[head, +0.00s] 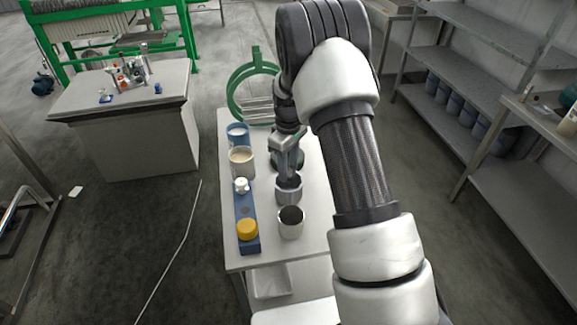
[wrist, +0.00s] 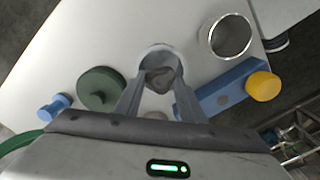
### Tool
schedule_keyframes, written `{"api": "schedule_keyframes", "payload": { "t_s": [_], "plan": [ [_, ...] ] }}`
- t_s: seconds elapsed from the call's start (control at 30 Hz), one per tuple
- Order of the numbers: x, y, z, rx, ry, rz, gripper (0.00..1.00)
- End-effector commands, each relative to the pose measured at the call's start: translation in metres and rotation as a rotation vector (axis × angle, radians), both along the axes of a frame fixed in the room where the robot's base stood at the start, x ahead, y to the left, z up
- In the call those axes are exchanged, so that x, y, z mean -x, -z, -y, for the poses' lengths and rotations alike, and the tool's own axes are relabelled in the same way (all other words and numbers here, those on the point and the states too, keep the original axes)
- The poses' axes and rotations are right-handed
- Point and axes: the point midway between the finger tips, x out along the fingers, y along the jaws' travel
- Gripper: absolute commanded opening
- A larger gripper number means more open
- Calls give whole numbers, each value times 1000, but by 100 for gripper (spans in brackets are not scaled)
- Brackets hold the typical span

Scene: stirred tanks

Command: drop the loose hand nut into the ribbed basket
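My gripper (wrist: 161,78) points down at the table. A grey, lobed piece, which looks like the hand nut (wrist: 160,80), sits between its fingertips, and the fingers appear closed on it. Directly below is a metal cup (head: 289,192), whose pale inside (wrist: 157,53) shows around the nut in the wrist view. In the head view the fingers end just at this cup's rim, and the nut is not clear there. A green ringed frame (head: 236,92) with bars stands at the table's far end; it may be the ribbed basket, but I cannot tell for sure.
A second metal cup (head: 291,225) stands nearer. To the left are a blue bar (head: 247,211) with a white knob (head: 241,186) and yellow knob (head: 247,229), a beige-filled cup (head: 241,163) and a blue cup (head: 238,137). A dark green disc (wrist: 101,89) lies beside my gripper.

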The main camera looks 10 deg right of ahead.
Motion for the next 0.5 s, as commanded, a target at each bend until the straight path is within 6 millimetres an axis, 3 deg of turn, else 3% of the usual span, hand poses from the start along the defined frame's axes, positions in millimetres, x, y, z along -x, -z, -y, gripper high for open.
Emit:
{"api": "schedule_keyframes", "payload": {
  "t_s": [0.03,0.13,0.5],
  "plan": [
    [0,0,0,0,0,0,42],
    [0,0,0,0,0,0,57],
    [-1,-6,0,-1,0,2,57]
  ]
}}
